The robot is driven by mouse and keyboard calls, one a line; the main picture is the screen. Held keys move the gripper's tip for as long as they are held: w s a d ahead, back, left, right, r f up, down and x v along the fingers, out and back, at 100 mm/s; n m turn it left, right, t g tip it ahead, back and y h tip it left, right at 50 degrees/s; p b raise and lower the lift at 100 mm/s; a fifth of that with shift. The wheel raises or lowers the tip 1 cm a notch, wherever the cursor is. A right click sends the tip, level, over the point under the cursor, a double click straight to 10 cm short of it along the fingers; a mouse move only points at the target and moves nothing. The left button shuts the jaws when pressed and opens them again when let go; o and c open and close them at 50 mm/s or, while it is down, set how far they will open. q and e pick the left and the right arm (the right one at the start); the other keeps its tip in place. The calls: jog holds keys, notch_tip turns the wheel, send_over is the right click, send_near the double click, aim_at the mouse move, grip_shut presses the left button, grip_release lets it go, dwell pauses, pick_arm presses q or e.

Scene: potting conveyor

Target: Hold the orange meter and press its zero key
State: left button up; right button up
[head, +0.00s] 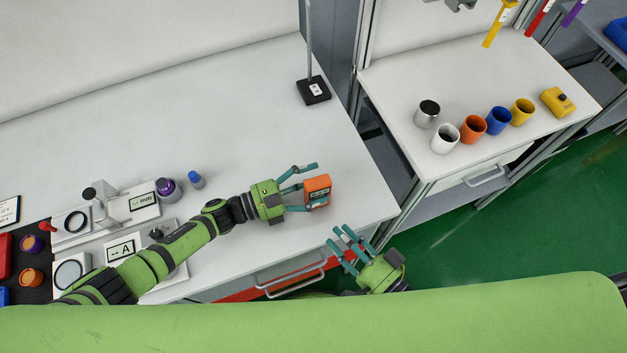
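The orange meter (319,185) is upright near the right end of the white bench, with a dark face panel toward me. Its zero key is too small to make out. My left gripper (318,187) reaches it from the left with spread fingers. One finger passes above and behind the meter with a visible gap, and another lies along its lower front edge; contact there is unclear. My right gripper (342,240) is lower and to the right, past the bench's front edge. Its fingers are spread, empty and apart from the meter.
The white bench (240,110) is clear behind the meter, up to a black-based stand (313,90). Instruments (121,250) and a purple-topped jar (167,188) stand at left. Several cups (472,128) and a yellow device (557,101) sit on the right table (400,85).

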pick_arm(q)
jog(key=shift+d, duration=0.2)
jog(key=c, duration=1.4)
pick_arm(e)
grip_shut()
